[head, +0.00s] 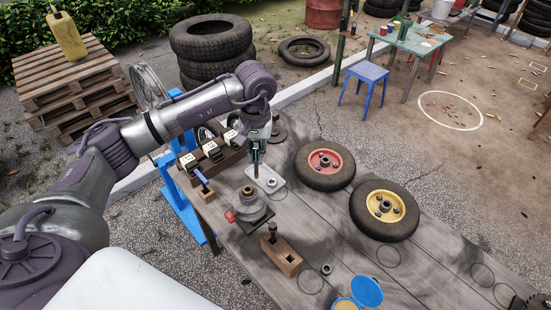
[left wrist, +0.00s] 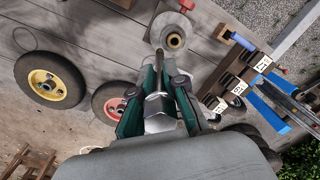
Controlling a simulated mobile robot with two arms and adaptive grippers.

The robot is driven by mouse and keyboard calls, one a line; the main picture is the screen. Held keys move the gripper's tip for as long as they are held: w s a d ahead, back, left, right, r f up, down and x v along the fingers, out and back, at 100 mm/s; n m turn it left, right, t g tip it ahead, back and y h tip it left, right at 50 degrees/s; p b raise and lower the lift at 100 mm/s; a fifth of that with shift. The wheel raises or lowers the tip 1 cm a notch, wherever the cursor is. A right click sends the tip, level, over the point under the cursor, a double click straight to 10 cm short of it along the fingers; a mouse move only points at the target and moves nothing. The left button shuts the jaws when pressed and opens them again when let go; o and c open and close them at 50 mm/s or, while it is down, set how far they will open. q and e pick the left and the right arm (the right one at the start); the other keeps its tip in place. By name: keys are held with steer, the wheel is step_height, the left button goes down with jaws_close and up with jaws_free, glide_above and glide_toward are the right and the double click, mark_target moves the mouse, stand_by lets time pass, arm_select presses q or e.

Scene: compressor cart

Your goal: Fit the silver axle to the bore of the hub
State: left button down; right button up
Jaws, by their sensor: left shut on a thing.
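My left gripper (head: 257,151) is shut on the silver axle (head: 256,171), which points down above the bench. In the left wrist view the axle (left wrist: 158,103) lies between the two green-sided fingers (left wrist: 157,90), with its tip toward the hub. The grey hub (head: 249,203) sits on a square base with a red knob at its side. Its brass-coloured bore shows open in the left wrist view (left wrist: 174,40). The axle appears apart from the hub, behind and slightly right of it in the head view. My right gripper is not in view.
A red-rimmed wheel (head: 325,161) and a yellow-rimmed wheel (head: 385,207) lie on the bench to the right. A wooden block with a dark pin (head: 281,256) stands in front. A labelled rack (head: 211,153) is behind left. A blue-lidded tin (head: 367,290) lies near the front.

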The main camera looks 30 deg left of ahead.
arm_select(q)
steer(key=shift+n, duration=0.4)
steer(key=a, duration=0.2)
steer(key=a+f, duration=0.1)
steer(key=a, duration=0.1)
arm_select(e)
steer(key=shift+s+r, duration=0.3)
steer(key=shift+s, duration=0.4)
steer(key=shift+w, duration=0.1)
arm_select(q)
step_height(320, 180, down, 5)
steer(key=b, duration=0.5)
steer(key=shift+f, duration=0.15)
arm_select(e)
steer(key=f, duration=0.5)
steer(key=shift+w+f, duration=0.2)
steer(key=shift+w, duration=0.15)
arm_select(q)
steer(key=shift+b, duration=0.85)
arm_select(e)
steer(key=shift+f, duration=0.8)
arm_select(q)
step_height(320, 180, down, 8)
steer(key=b, duration=0.7)
steer(key=shift+f, duration=0.2)
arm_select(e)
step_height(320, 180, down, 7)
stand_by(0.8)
